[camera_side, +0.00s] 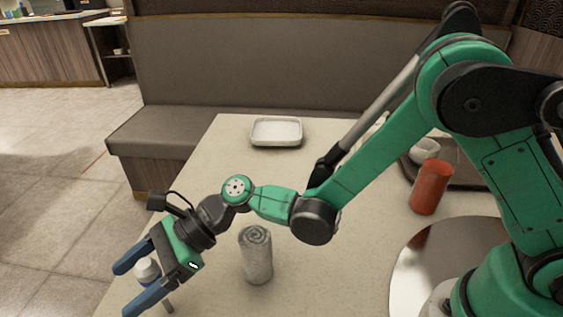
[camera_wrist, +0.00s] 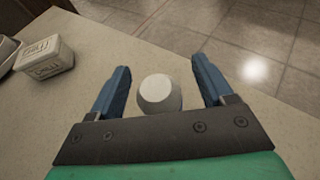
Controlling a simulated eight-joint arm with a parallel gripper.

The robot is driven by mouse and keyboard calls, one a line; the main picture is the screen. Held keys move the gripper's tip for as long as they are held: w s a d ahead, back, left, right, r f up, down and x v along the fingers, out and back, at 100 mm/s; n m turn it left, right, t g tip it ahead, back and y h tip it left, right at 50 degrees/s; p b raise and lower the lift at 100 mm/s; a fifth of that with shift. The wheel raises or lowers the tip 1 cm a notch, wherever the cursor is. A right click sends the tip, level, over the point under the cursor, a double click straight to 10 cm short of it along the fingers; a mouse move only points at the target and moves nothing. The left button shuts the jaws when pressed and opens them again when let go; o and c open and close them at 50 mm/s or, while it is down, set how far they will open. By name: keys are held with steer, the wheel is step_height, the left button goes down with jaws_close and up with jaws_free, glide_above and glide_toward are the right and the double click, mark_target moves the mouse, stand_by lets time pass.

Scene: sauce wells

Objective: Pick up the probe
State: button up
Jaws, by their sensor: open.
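A white rounded knob (camera_side: 147,269), which looks like the top of the probe, stands between the blue fingers of my gripper (camera_side: 123,290) at the table's front left. A thin grey stem shows below the gripper; I cannot tell for certain that it joins the knob. In the wrist view the white knob (camera_wrist: 160,92) sits between the two fingers of my gripper (camera_wrist: 160,66), with a gap on each side. The fingers are open and do not touch it. The lower part of the probe is hidden.
A rolled grey towel (camera_side: 256,257) stands just right of my gripper. A white dish (camera_side: 276,144) lies at the back. A red cup (camera_side: 429,188) and a round shiny plate (camera_side: 418,275) are at right. A white block (camera_wrist: 44,57) shows left in the wrist view, near the table edge.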

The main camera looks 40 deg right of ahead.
jaws_close()
steer(key=shift+r, duration=0.1)
